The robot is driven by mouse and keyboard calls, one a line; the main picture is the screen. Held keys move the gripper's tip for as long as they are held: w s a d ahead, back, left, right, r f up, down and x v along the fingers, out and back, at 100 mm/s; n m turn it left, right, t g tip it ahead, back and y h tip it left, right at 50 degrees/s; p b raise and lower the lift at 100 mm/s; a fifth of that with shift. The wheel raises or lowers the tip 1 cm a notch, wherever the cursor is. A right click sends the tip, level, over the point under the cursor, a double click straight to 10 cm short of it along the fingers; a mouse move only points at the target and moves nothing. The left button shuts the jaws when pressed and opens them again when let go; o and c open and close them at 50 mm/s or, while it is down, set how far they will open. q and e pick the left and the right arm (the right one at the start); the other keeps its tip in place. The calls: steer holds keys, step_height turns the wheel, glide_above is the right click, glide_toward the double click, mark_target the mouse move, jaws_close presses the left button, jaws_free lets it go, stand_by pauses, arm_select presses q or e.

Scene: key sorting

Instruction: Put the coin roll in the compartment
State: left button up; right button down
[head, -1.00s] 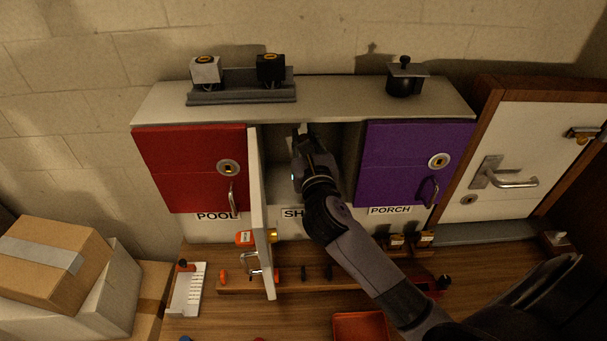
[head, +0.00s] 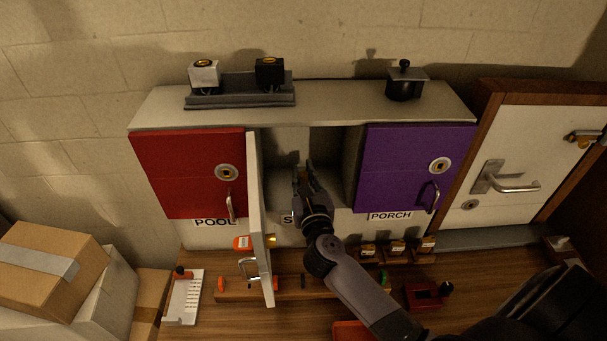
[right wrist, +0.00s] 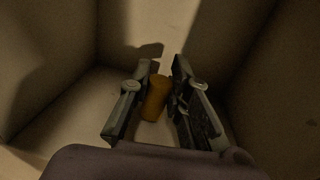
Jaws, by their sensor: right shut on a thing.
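The coin roll (right wrist: 155,98) is a short orange-brown cylinder between the two fingers in the right wrist view. My right gripper (right wrist: 158,105) is shut on it, inside the pale-walled compartment. I cannot tell whether the roll touches the floor. In the head view my right gripper (head: 308,180) is at the front of the open middle compartment (head: 326,147), between the red and purple doors. The roll is mostly hidden by the fingers there. The compartment's white door (head: 256,190) stands swung open towards me on the left. My left gripper is out of view.
The red POOL door (head: 188,170) and purple PORCH door (head: 412,165) are shut on either side. The open door's edge is close left of my right arm. Key tags, a red tray (head: 352,331) and a rail lie on the wooden bench below.

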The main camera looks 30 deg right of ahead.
steer(key=c, duration=1.9)
jaws_free()
steer(key=shift+f, duration=0.1)
steer(key=shift+c, duration=0.2)
steer(key=o, duration=0.5)
steer(key=shift+c, duration=0.2)
steer(key=b+v, duration=0.3)
steer(key=v, duration=0.9)
steer(key=shift+r+b, duration=0.25)
steer(key=shift+b, duration=0.05)
